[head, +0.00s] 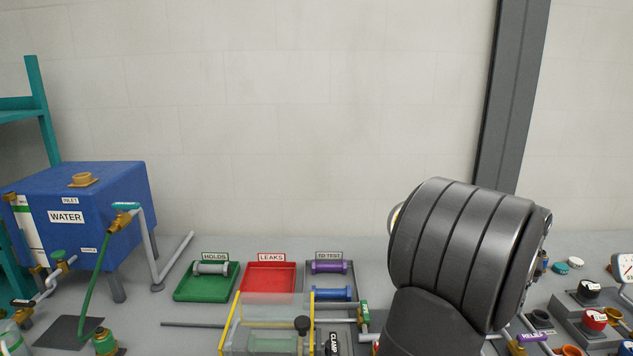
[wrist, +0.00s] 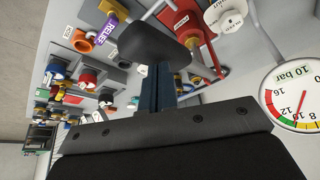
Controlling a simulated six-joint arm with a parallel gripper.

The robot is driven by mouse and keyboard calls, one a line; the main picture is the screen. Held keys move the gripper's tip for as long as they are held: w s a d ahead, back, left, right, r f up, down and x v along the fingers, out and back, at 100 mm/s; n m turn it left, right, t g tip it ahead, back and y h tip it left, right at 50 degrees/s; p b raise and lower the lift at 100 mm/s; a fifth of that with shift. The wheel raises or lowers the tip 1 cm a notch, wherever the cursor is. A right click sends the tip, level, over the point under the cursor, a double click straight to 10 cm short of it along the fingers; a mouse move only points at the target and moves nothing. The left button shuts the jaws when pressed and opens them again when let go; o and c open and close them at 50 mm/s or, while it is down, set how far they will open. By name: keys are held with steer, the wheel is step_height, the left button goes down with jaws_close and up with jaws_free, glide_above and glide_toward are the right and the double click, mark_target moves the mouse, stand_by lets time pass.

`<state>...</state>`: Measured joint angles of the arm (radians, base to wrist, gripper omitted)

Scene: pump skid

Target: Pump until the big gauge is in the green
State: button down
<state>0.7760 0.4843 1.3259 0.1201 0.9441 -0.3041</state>
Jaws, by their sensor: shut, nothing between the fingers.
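The big gauge (wrist: 298,98), a white dial marked 10 bar, is at the right edge of the wrist view. It has red, green and yellow bands. Its needle points towards the lower rim as pictured; its exact band is hard to tell. In the head view a gauge (head: 626,267) is cut by the right edge. My gripper (wrist: 157,72) is shut and empty. A dark rounded piece (wrist: 150,42) shows right beyond its fingers; I cannot tell whether it is the pump handle or whether they touch. My arm hides much of the right side in the head view.
Red, black and orange knobs or caps (head: 594,319) crowd the right of the bench. A purple RELIEF lever (head: 531,338) is beside my arm. Green (head: 205,293) and red (head: 268,291) trays lie mid-bench. A blue water tank (head: 75,215) stands at left.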

step_height(320, 180, down, 2)
steer(key=shift+f, duration=0.1)
steer(key=shift+r, duration=2)
steer(key=shift+r, duration=2.55)
steer(key=shift+f, duration=3.15)
steer(key=c, duration=2.1)
jaws_free()
